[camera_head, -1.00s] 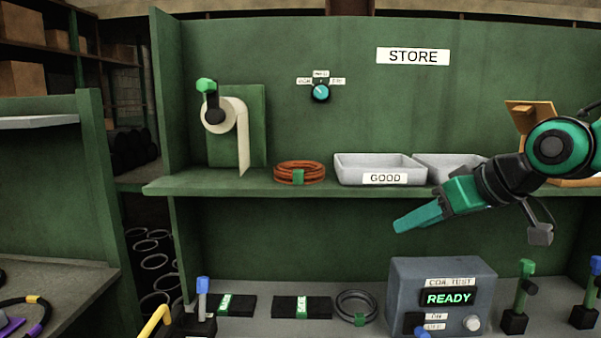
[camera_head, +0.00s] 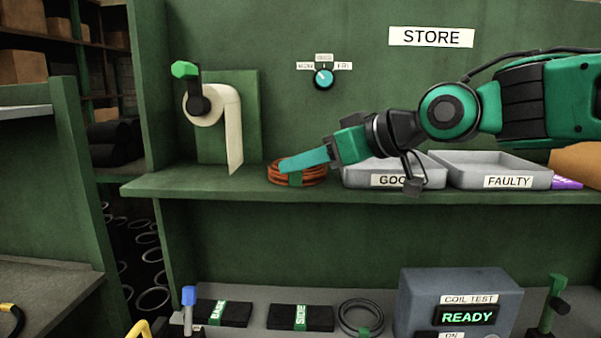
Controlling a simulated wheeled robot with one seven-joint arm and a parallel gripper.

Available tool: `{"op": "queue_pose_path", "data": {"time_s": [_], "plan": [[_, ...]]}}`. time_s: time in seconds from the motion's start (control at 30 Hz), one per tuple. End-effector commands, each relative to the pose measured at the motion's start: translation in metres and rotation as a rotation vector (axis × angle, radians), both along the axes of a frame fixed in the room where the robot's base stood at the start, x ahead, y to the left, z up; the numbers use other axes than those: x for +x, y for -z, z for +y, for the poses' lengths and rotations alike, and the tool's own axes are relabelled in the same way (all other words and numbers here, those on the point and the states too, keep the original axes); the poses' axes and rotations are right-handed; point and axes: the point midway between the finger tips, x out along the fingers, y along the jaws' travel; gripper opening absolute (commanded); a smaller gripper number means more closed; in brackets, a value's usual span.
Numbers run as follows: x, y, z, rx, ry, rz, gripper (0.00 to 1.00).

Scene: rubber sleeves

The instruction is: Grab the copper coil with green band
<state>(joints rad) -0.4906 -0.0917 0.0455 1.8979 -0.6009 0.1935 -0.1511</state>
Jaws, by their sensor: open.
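The copper coil (camera_head: 282,178) with a green band (camera_head: 296,180) lies flat on the green upper shelf, left of the GOOD tray. My gripper (camera_head: 283,167) reaches in from the right, its teal fingers pointing left. The fingertips overlap the top of the coil in the picture and hide part of its upper rim. I cannot tell whether they touch the coil or hang in front of or above it. The fingers are seen edge-on and are open, with nothing held.
The grey GOOD tray (camera_head: 437,172) sits behind and below my wrist, with the FAULTY tray (camera_head: 535,174) to its right. A paper roll (camera_head: 233,130) hangs left of the coil. The lower bench holds black packs, a dark coil (camera_head: 343,319) and the COIL TEST box (camera_head: 415,290).

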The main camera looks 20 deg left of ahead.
Motion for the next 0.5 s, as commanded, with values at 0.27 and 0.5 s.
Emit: {"op": "queue_pose_path", "data": {"time_s": [0.27,0.5], "plan": [[0.004,0.009,0.020,-0.001,-0.004,0.001,0.41],[0.015,0.020,0.045,0.000,0.000,-0.001,0.41]]}}
